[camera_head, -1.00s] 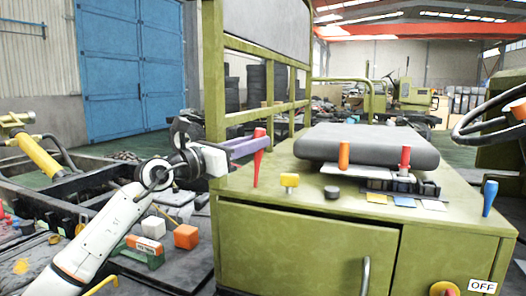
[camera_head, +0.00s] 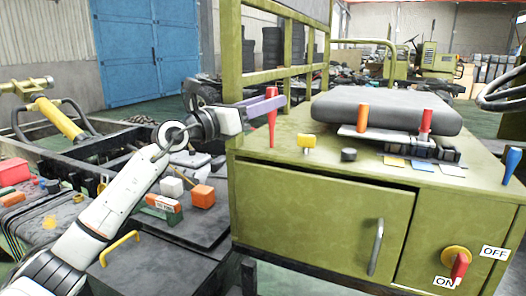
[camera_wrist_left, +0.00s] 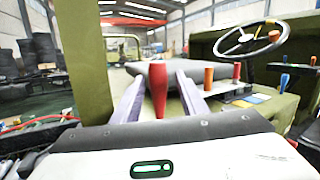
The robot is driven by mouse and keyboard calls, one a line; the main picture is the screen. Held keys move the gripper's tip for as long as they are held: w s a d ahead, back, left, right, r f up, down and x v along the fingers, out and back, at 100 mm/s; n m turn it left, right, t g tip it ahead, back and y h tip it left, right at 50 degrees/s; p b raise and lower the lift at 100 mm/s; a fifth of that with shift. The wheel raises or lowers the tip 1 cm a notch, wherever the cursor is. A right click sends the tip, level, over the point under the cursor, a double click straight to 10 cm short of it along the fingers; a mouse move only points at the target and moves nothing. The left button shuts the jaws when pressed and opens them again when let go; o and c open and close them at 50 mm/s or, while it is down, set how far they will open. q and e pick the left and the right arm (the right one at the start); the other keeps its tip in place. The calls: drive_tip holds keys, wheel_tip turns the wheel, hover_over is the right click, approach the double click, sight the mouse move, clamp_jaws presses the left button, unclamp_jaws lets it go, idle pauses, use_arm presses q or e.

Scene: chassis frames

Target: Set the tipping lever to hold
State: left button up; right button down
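A red lever (camera_head: 271,120) stands nearly upright at the left front corner of the green cabinet top. No label on it can be read, so I cannot tell if it is the tipping lever. My left gripper (camera_head: 268,104) is at its upper part, with purple fingers. In the left wrist view the red lever (camera_wrist_left: 158,90) stands between the two spread fingers (camera_wrist_left: 160,76), with gaps on both sides. Other levers are an orange one (camera_head: 362,117), a second red one (camera_head: 425,122) and a blue one (camera_head: 511,163). My right gripper is out of view.
Behind is a grey seat (camera_head: 385,105); a green rail frame (camera_head: 280,74) rises close to my gripper. A red rotary switch (camera_head: 459,265) sits between ON and OFF labels on the front.

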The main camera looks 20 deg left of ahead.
use_arm(q)
drive_tip(key=shift+a+r, duration=0.15)
drive_tip(key=s+f+m+g, duration=0.15)
drive_tip(key=s+m, duration=0.25)
drive_tip(key=s, duration=0.5)
drive_tip(key=s+d+f+n+h+p, duration=0.3)
drive_tip(key=d+f+n+h+p, duration=0.1)
drive_tip(key=d+f+n, duration=0.6)
drive_tip(key=s+a+f+n+y+p, duration=0.1)
drive_tip(key=s+f+n+y, duration=0.1)
drive_tip(key=f+n, duration=0.4)
drive_tip(key=s+a+f+n+y+p, duration=0.1)
drive_tip(key=s+f+n+y+p, duration=0.1)
drive_tip(key=f+n, duration=0.4)
drive_tip(key=s+a+f+n+t+y+p, duration=0.1)
drive_tip(key=s+a+f+n+y, duration=0.1)
drive_tip(key=f+n+y, duration=0.2)
wheel_tip(320, 180, down, 3)
drive_tip(key=n, duration=0.4)
drive_tip(key=shift+s+r+n+y, duration=0.15)
drive_tip(key=shift+s+n+y, duration=0.15)
drive_tip(key=shift+s, duration=0.1)
